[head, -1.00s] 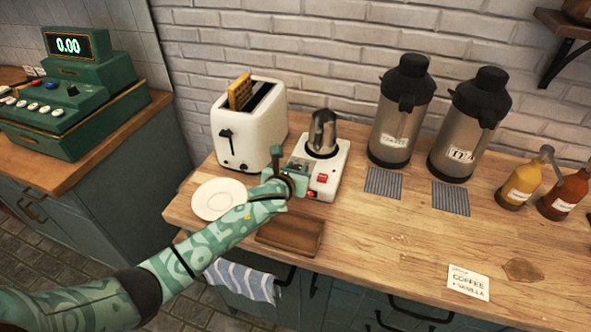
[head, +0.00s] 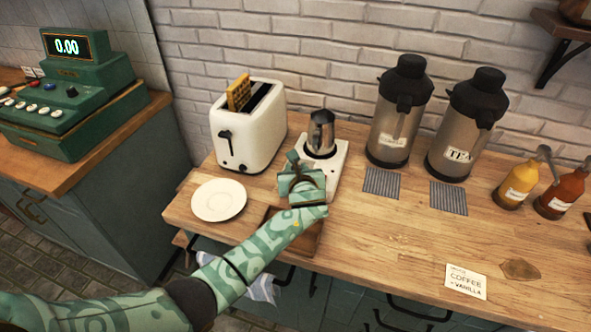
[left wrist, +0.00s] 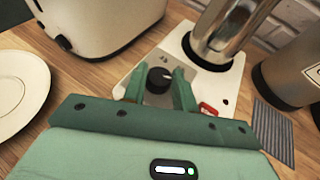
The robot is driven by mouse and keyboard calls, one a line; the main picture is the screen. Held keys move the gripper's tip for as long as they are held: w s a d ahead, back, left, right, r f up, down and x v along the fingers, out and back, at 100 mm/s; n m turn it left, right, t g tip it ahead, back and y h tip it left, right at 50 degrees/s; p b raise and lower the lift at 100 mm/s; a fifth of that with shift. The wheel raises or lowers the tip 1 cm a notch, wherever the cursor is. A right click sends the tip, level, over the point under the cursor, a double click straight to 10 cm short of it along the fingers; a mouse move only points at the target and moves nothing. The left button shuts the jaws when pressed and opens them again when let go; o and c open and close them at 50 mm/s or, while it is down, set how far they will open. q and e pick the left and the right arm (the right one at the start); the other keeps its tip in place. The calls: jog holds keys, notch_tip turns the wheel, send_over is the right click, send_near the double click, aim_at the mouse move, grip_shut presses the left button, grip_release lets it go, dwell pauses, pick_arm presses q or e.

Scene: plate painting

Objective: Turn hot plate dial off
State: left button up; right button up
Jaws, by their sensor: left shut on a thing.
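The white hot plate (head: 341,158) stands on the wooden counter with a metal pot (head: 321,134) on it. In the left wrist view, the hot plate (left wrist: 224,82) carries a dark round dial (left wrist: 159,79) on its front panel, beside a red switch (left wrist: 208,109). My left gripper (head: 299,172) is at the front of the hot plate and hides the dial in the head view. In the left wrist view, my left gripper's fingers (left wrist: 160,86) are closed on either side of the dial. My right gripper is not in view.
A white toaster (head: 245,133) stands left of the hot plate, with a white plate (head: 219,200) in front of it. Two thermoses (head: 397,110) stand to the right. A brown wooden tray (head: 308,240) lies partly under my left arm. The counter's front right is mostly clear.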

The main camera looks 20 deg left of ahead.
pick_arm(q)
jog(key=shift+w+d+f+n+g+y+b, duration=0.15)
jog(key=shift+n+g+y+b, duration=0.1)
jog(key=shift+n+y, duration=0.25)
jog(key=shift+s+d+f+n+g+y+b, duration=0.1)
jog(key=shift+n+g+y+b, duration=0.15)
jog(key=shift+n+y, duration=0.25)
jog(key=n+g+y+b, duration=0.1)
jog(key=b, duration=0.1)
jog(key=n+g+y+b, duration=0.2)
jog(key=shift+w+d+f+n, duration=0.1)
jog(key=shift+w+n, duration=0.1)
jog(key=shift+n, duration=0.1)
jog(key=shift+n+g+y+b, duration=0.5)
jog(key=shift+n+g+b, duration=0.1)
jog(key=shift+b, duration=0.55)
jog(key=shift+r+n+g, duration=0.25)
jog(key=shift+n+g, duration=0.05)
jog(key=o, duration=1)
jog(key=shift+w, duration=0.1)
jog(key=shift+c, duration=0.2)
jog(key=shift+r, duration=0.1)
